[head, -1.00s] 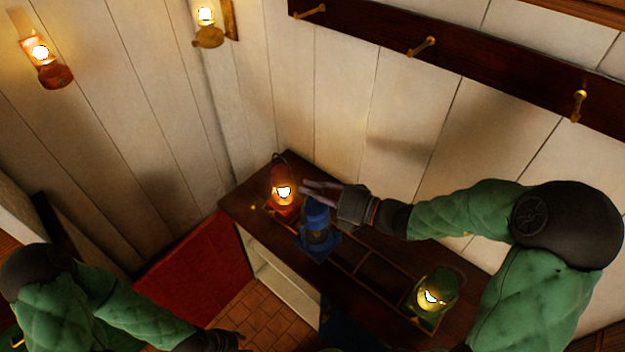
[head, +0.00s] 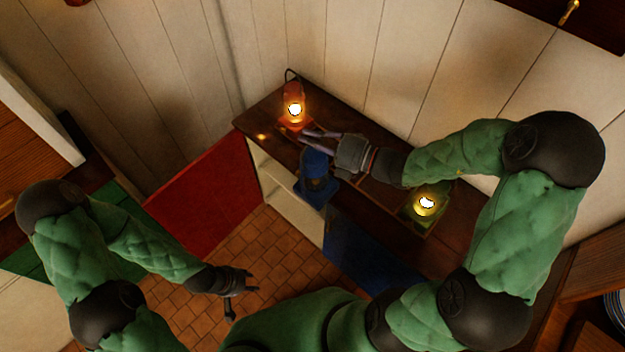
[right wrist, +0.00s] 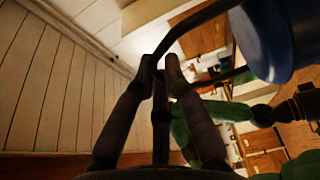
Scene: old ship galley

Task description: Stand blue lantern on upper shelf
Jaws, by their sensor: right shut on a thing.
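The blue lantern (head: 316,172) appears unlit and roughly upright in the head view, overlapping the front edge of the dark counter top. My right gripper (head: 318,137) is shut on its dark wire handle. In the right wrist view, my fingers (right wrist: 160,68) close around the handle, and part of the lantern's blue body (right wrist: 278,45) shows at the upper right. Whether its base touches the counter I cannot tell. Below the counter, the cabinet's pale shelves (head: 272,180) are partly visible. My left gripper (head: 244,297) is open and empty over the tiled floor.
A lit red lantern (head: 294,108) stands at the counter's far left end. A lit green lantern (head: 426,205) stands farther right. A red door panel (head: 208,185) and a blue door panel (head: 365,258) stand open beside the shelves. The tiled floor (head: 260,235) between them is clear.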

